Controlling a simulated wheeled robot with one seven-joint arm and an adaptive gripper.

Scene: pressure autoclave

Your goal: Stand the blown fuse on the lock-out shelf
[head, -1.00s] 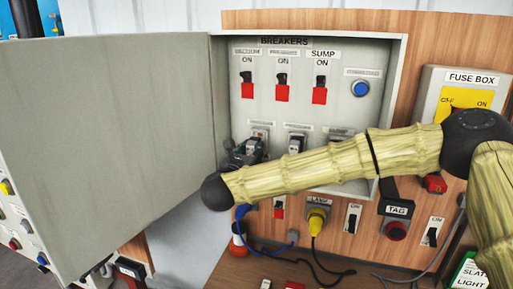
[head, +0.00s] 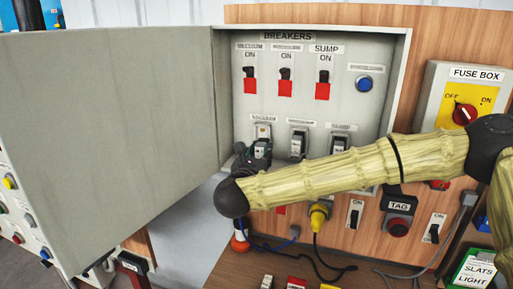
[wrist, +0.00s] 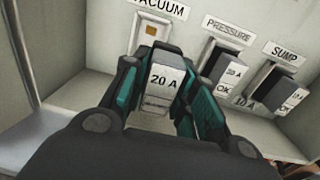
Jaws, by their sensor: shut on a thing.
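The fuse (wrist: 168,82), a pale block marked 20 A with a dark top, is between the fingers of my gripper (wrist: 161,92), which is shut on it. In the head view my gripper (head: 250,157) is at the lower left of the open breaker cabinet, in front of the VACUUM fuse holder (head: 263,131). In the wrist view an orange patch shows on that holder (wrist: 153,31) above the fuse. I cannot make out a lock-out shelf.
The PRESSURE fuse (wrist: 229,72) and SUMP fuse (wrist: 280,83) sit to the right. The cabinet door (head: 110,150) stands open at left. Red-tabbed breakers (head: 285,87) are above, the fuse box (head: 463,95) is at right, and cables, a yellow plug (head: 319,215) and switches are below.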

